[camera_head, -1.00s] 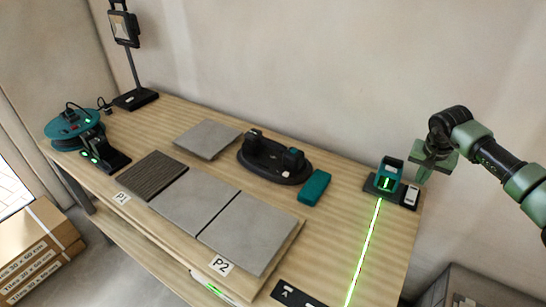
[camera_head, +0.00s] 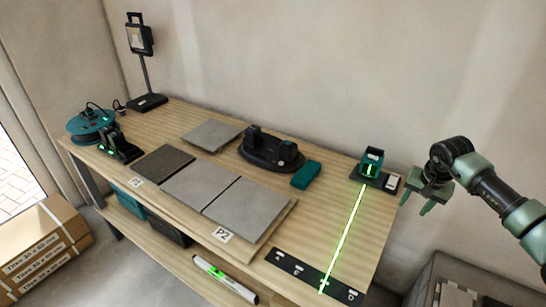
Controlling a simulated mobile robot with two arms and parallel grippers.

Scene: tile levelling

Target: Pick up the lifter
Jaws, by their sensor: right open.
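The lifter (camera_head: 268,150) appears to be the black oval piece with two raised ends, lying on the wooden workbench (camera_head: 340,200) toward its back middle. My right gripper (camera_head: 416,205) is open and empty, off the right end of the bench with its green fingers pointing down. It is well to the right of the lifter and apart from it. My left gripper is out of view.
A teal block (camera_head: 306,174) lies just right of the lifter. A laser level (camera_head: 371,163) stands at the bench's right end, throwing a green line. Grey tiles (camera_head: 246,208) lie in front, and a loose tile (camera_head: 211,135) lies to the left.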

